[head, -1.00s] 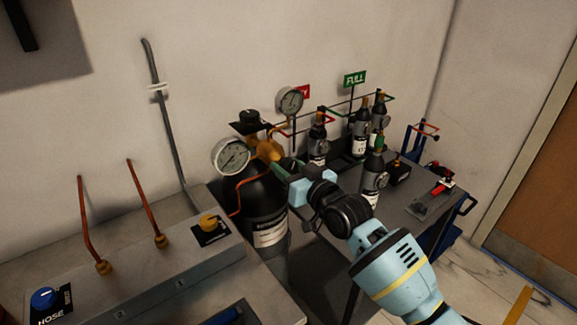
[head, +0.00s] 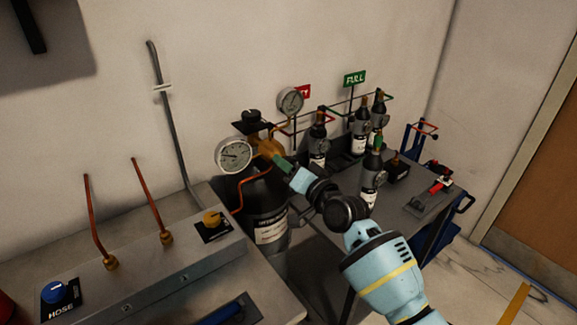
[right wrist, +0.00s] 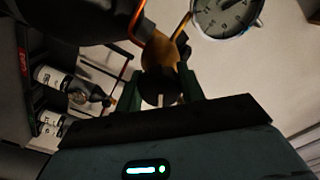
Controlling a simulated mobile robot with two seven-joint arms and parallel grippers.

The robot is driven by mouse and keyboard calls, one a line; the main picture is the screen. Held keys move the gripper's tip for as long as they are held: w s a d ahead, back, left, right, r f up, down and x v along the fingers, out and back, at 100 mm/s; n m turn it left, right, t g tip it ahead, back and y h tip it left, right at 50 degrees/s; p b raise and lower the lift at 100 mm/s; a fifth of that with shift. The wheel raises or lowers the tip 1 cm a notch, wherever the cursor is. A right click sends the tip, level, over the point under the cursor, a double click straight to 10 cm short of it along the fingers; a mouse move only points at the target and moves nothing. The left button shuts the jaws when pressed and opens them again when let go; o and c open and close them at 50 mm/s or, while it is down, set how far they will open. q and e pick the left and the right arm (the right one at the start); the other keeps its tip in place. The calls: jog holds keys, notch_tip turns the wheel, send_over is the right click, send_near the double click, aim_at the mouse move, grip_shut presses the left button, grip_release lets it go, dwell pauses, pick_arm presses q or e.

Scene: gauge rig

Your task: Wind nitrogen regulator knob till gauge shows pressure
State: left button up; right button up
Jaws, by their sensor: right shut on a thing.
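A large black cylinder (head: 262,205) with a white label stands in the gap between the bench and the table. Its brass regulator (head: 266,148) carries two round white gauges, a left gauge (head: 234,155) and a rear gauge (head: 291,101). My right gripper (head: 281,161) is at the front of the regulator. In the right wrist view its green fingers (right wrist: 160,92) are shut on the dark regulator knob (right wrist: 160,86), in front of the brass body. A gauge (right wrist: 225,14) shows there at the top, partly cut off. The needle readings are too small to tell. My left gripper is not in view.
A grey bench box (head: 150,262) with copper pipes, a yellow knob (head: 211,218) and a blue knob (head: 53,291) is at left. Several small cylinders (head: 361,130) stand on the right table (head: 400,212), near a green FULL sign (head: 355,79).

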jog(key=shift+f, duration=0.15)
jog(key=o, duration=1)
jog(key=shift+c, duration=0.2)
jog(key=v, duration=0.8)
jog(key=shift+p, duration=0.4)
jog(key=shift+a, duration=0.1)
